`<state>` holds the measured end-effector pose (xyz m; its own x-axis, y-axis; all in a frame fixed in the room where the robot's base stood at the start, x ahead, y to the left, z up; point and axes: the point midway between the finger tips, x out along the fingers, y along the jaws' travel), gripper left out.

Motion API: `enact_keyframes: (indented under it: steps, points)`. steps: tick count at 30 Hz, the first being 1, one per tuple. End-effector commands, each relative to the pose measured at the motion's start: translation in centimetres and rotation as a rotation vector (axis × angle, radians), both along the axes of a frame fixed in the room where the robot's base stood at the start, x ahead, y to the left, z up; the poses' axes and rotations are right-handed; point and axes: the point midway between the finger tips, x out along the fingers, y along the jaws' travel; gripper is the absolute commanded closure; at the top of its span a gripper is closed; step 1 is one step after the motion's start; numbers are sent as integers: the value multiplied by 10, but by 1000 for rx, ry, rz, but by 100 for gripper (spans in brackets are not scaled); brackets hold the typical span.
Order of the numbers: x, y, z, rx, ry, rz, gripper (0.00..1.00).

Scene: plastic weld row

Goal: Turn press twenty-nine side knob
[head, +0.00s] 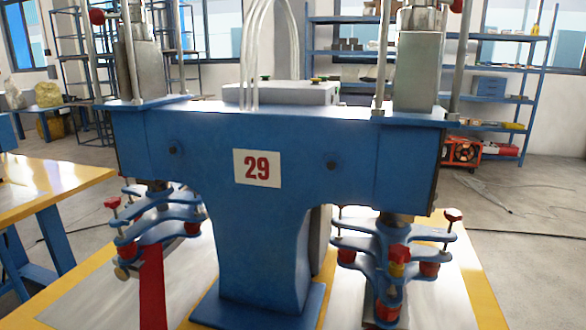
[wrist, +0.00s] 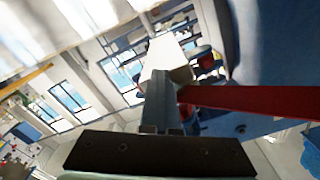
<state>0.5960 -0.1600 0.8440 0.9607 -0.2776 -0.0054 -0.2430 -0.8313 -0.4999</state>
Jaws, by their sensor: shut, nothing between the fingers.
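The blue press (head: 262,225) stands in the middle of the head view, with a white plate (head: 257,168) reading a red 29. Small dark knobs (head: 173,150) and (head: 331,165) sit on its front beam. Red knobs show at its left clamp (head: 112,202) and right clamp (head: 453,215). I cannot tell which one is the side knob. My gripper (wrist: 165,72) is shut and empty in the wrist view, beside a red bar (wrist: 250,98). I cannot tell whether they touch. I cannot make out my gripper in the head view.
A red upright bar (head: 152,287) stands before the left clamp. A yellow-edged table (head: 50,185) is at the left. Blue shelves (head: 490,67) and a red machine (head: 461,152) are at the back right. Open floor (head: 530,200) lies to the right.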

Motion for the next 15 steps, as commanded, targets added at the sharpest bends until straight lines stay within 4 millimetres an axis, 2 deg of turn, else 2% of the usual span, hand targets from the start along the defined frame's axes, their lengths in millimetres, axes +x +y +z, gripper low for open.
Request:
enact_keyframes:
  steps: [1,8,15]
  points:
    - [1,-2,6,-5,-21,-5,100]
    - [-1,-1,1,-4,-16,-3,100]
    - [-27,8,0,-3,-7,0,100]
